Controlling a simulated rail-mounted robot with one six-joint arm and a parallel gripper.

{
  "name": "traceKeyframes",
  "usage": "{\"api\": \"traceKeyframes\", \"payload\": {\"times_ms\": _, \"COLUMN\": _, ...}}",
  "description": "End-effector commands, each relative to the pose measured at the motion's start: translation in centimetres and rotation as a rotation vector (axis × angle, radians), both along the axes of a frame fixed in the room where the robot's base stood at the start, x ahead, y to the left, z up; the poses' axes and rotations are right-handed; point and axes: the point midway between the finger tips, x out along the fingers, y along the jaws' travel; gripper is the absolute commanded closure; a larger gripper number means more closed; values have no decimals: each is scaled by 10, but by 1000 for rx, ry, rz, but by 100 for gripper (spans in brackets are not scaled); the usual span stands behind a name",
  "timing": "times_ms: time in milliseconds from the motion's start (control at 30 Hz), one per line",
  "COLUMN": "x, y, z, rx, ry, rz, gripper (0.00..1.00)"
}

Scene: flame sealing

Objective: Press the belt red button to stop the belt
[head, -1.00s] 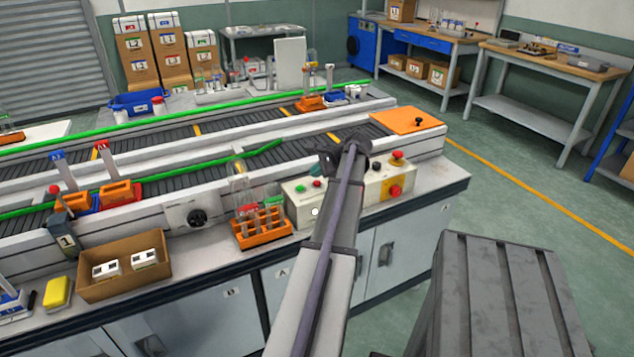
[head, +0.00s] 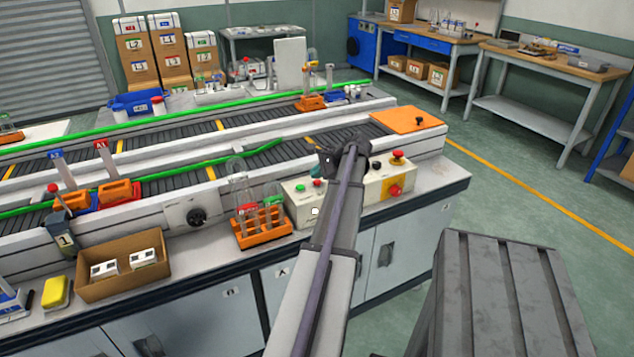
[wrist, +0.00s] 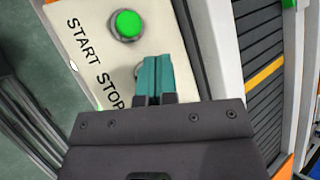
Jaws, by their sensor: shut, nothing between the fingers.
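The cream control box (head: 299,208) stands on the bench front beside the belt (head: 240,166). Its green button (head: 300,188) shows in the head view, and a little red of the red button (head: 317,183) shows to its right. In the wrist view the box's panel (wrist: 88,42) reads START and STOP, with the green button (wrist: 128,24) lit. My gripper's teal fingers (wrist: 155,76) are shut and empty, over the panel by the STOP word. They hide the red button there; I cannot tell whether they touch it.
An orange rack with tubes (head: 262,236) stands left of the box. A second panel with a red button on yellow (head: 395,190) is to the right, and a red knob (head: 397,156) is above it.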

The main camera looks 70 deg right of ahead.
Motion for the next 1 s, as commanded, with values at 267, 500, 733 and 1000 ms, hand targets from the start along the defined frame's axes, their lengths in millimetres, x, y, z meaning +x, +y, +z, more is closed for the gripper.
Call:
{"api": "traceKeyframes", "payload": {"times_ms": 267, "x": 0, "y": 0, "z": -3, "rx": 0, "ry": 0, "rz": 0, "gripper": 100}}
{"api": "traceKeyframes", "payload": {"times_ms": 500, "x": 0, "y": 0, "z": -6, "rx": 0, "ry": 0, "rz": 0, "gripper": 100}}
{"api": "traceKeyframes", "payload": {"times_ms": 733, "x": 0, "y": 0, "z": -8, "rx": 0, "ry": 0, "rz": 0, "gripper": 100}}
{"api": "traceKeyframes", "payload": {"times_ms": 1000, "x": 0, "y": 0, "z": -9, "rx": 0, "ry": 0, "rz": 0, "gripper": 100}}
